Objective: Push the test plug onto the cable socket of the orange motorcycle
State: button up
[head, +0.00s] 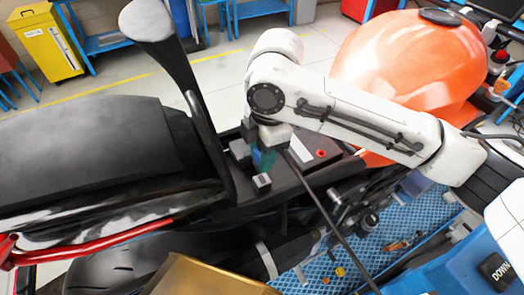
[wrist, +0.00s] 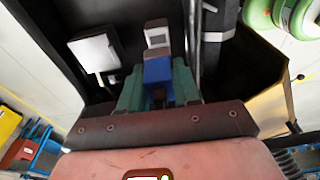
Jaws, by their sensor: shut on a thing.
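My gripper (head: 264,158) is over the open bay behind the orange tank of the motorcycle (head: 410,55). In the wrist view its green fingers (wrist: 158,80) are shut on a blue test plug (wrist: 157,72). A small block with a pale face (wrist: 158,36) is directly ahead of the plug; it looks like the cable socket. A pale-topped block (head: 262,182) also shows just below my gripper in the head view. The plug is mostly hidden by the fingers there. I cannot tell whether plug and socket touch or are joined.
The black seat (head: 85,150) and an upright black paddle-shaped part (head: 175,60) are left of my gripper. A white box (wrist: 95,50) is beside the plug in the wrist view. A dark cable (head: 325,215) runs down right. A blue mat (head: 400,220) lies below.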

jog(key=shift+f+b, duration=1.7)
jog(key=shift+f, duration=0.5)
jog(key=shift+p, duration=0.8)
dwell(0.3)
jog(key=shift+f+b, duration=0.3)
jog(key=shift+f, duration=0.25)
dwell(0.5)
jog(key=o, duration=1.1)
jog(key=shift+c, duration=0.2)
jog(key=shift+r, duration=0.1)
jog(key=r, duration=0.7)
jog(key=d+r, duration=0.1)
jog(key=r, duration=0.2)
jog(key=shift+w+d+r+b, duration=0.1)
jog(key=shift+w+r+b, duration=0.2)
jog(key=shift+b, duration=0.1)
jog(key=shift+r, duration=0.1)
